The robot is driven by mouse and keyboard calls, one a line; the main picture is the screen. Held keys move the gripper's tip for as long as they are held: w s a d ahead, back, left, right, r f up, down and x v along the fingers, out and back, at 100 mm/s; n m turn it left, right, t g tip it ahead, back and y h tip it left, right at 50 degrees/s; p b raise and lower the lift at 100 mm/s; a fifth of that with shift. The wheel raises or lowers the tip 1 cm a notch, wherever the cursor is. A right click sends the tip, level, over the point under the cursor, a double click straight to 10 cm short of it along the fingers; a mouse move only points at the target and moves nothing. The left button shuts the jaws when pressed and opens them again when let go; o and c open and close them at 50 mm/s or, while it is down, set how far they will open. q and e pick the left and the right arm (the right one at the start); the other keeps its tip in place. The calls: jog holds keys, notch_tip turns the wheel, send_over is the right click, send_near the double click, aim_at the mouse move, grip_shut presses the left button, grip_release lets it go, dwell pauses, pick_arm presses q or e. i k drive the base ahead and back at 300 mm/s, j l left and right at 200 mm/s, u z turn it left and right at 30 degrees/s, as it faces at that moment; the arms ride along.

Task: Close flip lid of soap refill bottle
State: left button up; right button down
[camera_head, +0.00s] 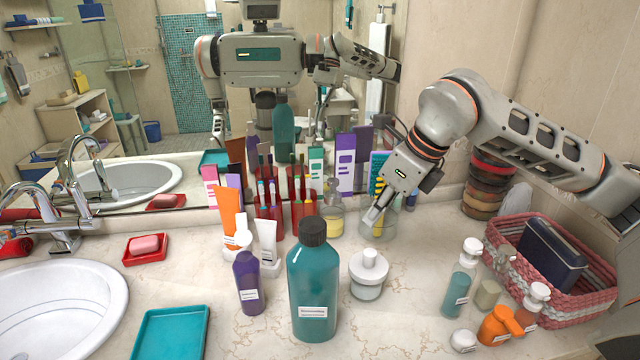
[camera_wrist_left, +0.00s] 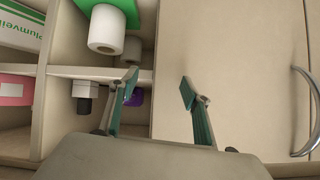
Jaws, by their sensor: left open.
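A large teal bottle (camera_head: 313,290) with a dark round cap (camera_head: 312,231) stands upright at the front middle of the counter. A smaller purple bottle (camera_head: 249,287) with a white top stands left of it. Their label text is too small to read, so I cannot tell which is the soap refill bottle, nor a lid's state. My right gripper (camera_head: 376,212) points down at a glass jar (camera_head: 378,230) behind the bottles; whether its fingers are apart is unclear. My left gripper (camera_wrist_left: 157,92) is open and empty, facing cabinet shelves in the left wrist view.
Tubes and a red organizer crowd behind. A pink basket (camera_head: 560,299) and small bottles are at right; a teal tray (camera_head: 171,333) and sink (camera_head: 60,311) at left. Shelves hold a paper roll (camera_wrist_left: 106,31).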

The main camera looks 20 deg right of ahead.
aim_at(243, 237)
jog(key=k, duration=1)
